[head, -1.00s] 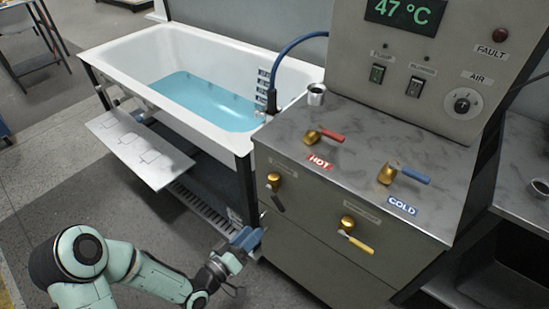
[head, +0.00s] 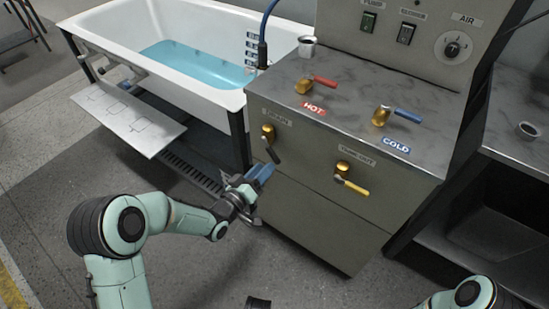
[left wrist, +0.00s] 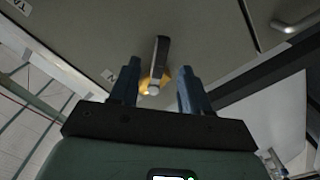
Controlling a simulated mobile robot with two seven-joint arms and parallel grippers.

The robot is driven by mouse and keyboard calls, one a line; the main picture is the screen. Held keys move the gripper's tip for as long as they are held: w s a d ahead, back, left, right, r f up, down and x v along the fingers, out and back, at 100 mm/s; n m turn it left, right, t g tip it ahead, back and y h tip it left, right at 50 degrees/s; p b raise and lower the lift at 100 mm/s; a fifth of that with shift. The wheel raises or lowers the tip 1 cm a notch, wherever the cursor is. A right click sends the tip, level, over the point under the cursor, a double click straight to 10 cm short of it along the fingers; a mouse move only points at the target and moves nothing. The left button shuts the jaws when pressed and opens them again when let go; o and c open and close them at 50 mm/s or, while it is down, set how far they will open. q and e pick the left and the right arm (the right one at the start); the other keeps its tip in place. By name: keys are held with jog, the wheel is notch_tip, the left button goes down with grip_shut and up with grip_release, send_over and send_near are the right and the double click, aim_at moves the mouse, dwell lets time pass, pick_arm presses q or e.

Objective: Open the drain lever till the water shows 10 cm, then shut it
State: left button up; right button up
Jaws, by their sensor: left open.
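The drain lever (head: 271,150) has a dark handle on a brass body and hangs down on the grey cabinet front, under a small label. In the left wrist view the lever (left wrist: 160,55) points between the two fingers, beyond the tips. My left gripper (head: 262,174) is open and empty, just below and in front of the lever, with no clear contact. It also shows in the left wrist view (left wrist: 159,70). Blue water (head: 185,62) lies in the white bathtub (head: 110,22). The level scale (head: 251,48) on the tub's end is too small to read. My right gripper is not visible.
A yellow-handled lever (head: 354,186) sits right of the drain lever. The red hot lever (head: 318,82) and blue cold lever (head: 402,115) are on the counter, with a metal cup (head: 307,46) behind. A white panel (head: 128,118) juts out below the tub.

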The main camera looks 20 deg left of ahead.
aim_at(273, 158)
pick_arm(q)
jog(key=b+x, duration=0.1)
jog(key=x, duration=0.5)
jog(key=shift+w+d, duration=0.1)
jog(key=shift+w, duration=0.25)
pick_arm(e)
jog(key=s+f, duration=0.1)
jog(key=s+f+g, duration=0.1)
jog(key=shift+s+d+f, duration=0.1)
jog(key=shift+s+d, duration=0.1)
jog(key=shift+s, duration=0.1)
pick_arm(q)
grip_shut()
